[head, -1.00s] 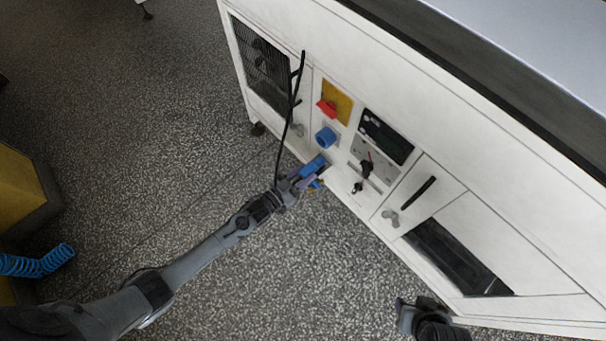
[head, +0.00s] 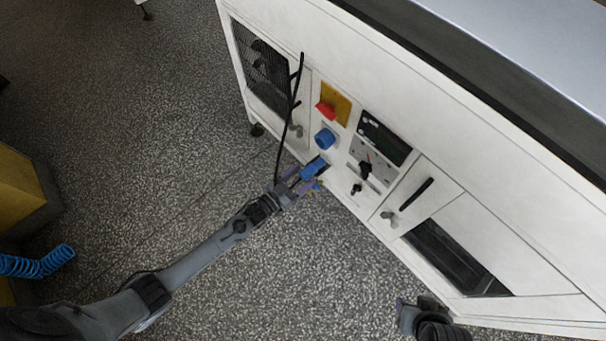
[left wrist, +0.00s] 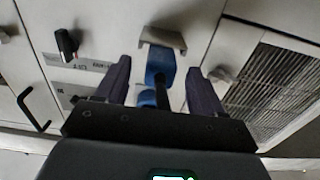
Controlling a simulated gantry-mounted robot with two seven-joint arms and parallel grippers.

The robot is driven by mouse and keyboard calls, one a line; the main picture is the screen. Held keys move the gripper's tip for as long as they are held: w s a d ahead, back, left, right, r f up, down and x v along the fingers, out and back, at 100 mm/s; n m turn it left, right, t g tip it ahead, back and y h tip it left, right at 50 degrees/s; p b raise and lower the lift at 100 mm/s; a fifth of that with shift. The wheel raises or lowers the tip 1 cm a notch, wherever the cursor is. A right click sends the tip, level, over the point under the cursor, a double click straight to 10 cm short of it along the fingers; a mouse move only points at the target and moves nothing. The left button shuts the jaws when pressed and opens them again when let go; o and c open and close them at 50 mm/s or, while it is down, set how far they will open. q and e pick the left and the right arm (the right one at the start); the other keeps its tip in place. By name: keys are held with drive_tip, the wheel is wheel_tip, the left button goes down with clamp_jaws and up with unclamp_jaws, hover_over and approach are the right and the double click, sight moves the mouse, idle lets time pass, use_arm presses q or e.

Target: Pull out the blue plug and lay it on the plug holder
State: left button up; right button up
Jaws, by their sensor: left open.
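The blue plug (head: 313,168) is low on the white cabinet front, below the blue socket (head: 325,138). In the left wrist view the plug (left wrist: 160,66) meets the grey bracket-like plug holder (left wrist: 162,38) and seems to rest on it. Its black cable (left wrist: 162,96) runs back toward the wrist. My left gripper (head: 310,174) is open, with one finger on each side of the plug and gaps showing in the left wrist view. The holder is mostly hidden in the head view. My right gripper (head: 420,312) is at the bottom edge, its jaws unclear.
A red switch (head: 325,110) on a yellow plate (head: 336,98) sits above the socket. A black knob (head: 365,170), a door handle (head: 416,194) and a vent grille (head: 262,68) are on the cabinet. The black cable hangs beside my left gripper.

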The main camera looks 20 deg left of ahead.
use_arm(q)
drive_tip(key=p+v, duration=0.3)
drive_tip(key=v, duration=0.6)
drive_tip(key=shift+s+a+p, duration=0.2)
drive_tip(key=shift+s+p, duration=0.05)
drive_tip(key=shift+p, duration=0.1)
